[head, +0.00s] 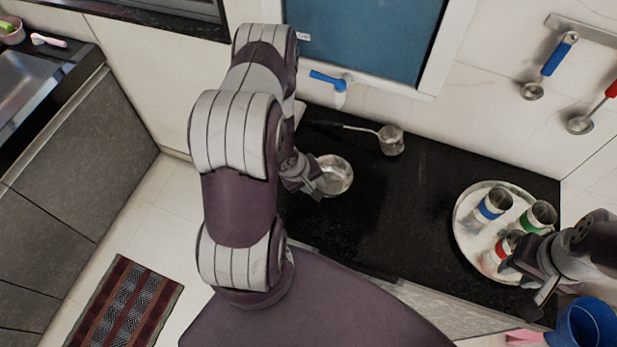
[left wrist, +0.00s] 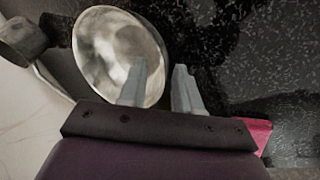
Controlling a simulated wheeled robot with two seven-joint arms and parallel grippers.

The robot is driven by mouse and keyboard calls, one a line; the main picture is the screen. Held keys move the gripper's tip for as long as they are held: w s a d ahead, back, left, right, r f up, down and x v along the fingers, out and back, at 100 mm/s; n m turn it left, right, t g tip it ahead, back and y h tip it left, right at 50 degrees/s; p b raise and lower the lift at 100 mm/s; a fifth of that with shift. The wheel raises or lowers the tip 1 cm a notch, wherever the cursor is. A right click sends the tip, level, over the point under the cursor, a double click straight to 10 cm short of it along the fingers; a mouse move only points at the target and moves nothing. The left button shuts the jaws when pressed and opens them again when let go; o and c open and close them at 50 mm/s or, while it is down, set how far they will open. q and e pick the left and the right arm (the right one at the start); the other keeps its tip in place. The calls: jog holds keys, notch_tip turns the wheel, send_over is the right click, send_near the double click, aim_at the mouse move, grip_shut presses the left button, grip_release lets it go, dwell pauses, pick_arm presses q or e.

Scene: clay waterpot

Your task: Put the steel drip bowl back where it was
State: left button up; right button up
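The shiny steel drip bowl (head: 336,173) stands upright on the black counter below the wall tap. It also shows in the left wrist view (left wrist: 98,50). My left gripper (head: 318,186) is at the bowl's near-left side. In the left wrist view its two fingers (left wrist: 160,78) are apart, with one over the bowl's inside and the other outside, the rim lying between them. Whether either finger touches the rim cannot be told. My right gripper (head: 518,288) has its fingers spread, at the near-right edge of the round tray, close to the red-banded cup (head: 500,249).
The round steel tray (head: 468,222) also carries a blue-banded cup (head: 494,204) and a green-banded cup (head: 539,215). A ladle (head: 391,139) lies behind the bowl. A blue-handled tap (head: 329,81) sticks out above. The counter's middle is clear. A blue bucket (head: 590,327) stands at the lower right.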

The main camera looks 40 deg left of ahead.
pick_arm(q)
notch_tip(320, 180, up, 18)
jog(key=a+m+y+p, duration=0.2)
jog(key=m+y, duration=0.1)
jog(key=m, duration=0.2)
jog(key=s+d+r+m+g+b, duration=0.1)
jog(key=s+d+r+m, duration=0.2)
jog(key=d, duration=0.2)
jog(key=s+d+r+m+g+b, duration=0.1)
jog(key=s+d+r+m, duration=0.2)
jog(key=d, duration=0.3)
jog(key=shift+d+r+m+h, duration=0.2)
jog(key=shift+r+m+h, duration=0.25)
jog(key=shift+r, duration=0.3)
jog(key=shift+s, duration=0.1)
jog(key=shift+a, duration=0.1)
